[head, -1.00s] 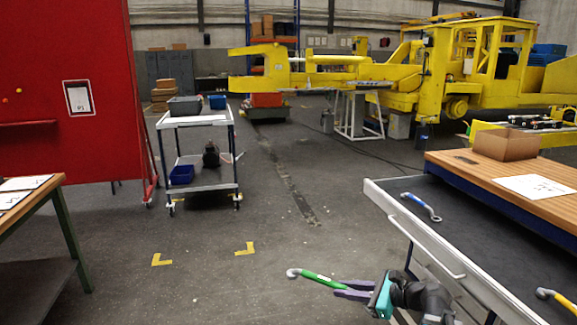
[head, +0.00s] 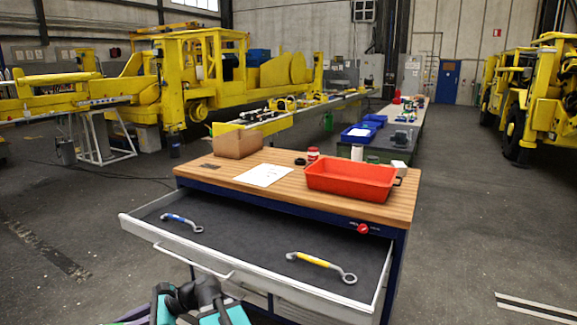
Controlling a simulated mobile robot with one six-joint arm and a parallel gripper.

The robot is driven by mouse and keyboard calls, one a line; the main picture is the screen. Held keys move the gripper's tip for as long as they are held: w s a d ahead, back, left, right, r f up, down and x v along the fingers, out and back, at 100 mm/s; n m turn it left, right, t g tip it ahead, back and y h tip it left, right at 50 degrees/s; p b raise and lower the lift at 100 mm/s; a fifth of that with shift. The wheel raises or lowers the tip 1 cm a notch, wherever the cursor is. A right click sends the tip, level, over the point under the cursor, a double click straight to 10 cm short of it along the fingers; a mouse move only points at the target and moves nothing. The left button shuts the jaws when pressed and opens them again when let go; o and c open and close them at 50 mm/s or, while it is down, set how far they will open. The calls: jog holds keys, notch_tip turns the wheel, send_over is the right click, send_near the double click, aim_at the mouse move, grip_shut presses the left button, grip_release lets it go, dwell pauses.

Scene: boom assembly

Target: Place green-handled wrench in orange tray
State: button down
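The orange tray (head: 350,192) stands on the wooden top of the workbench, right of centre, and looks empty. My gripper (head: 128,315) is at the bottom left edge of the head view, in front of the open drawer and well below the tray; its fingers are mostly cut off. One second ago it was shut on the green-handled wrench, which is now out of frame or hidden.
The open drawer (head: 240,240) holds a blue-handled wrench (head: 181,222) and a yellow-handled wrench (head: 321,266). On the wooden top (head: 225,174) are a cardboard box (head: 237,144), a white paper (head: 264,175) and a red-capped container (head: 313,154). Floor at right is open.

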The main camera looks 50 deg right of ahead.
notch_tip(320, 180, up, 8)
jog(key=p, duration=0.6)
jog(key=shift+p, duration=0.4)
jog(key=shift+s, duration=0.1)
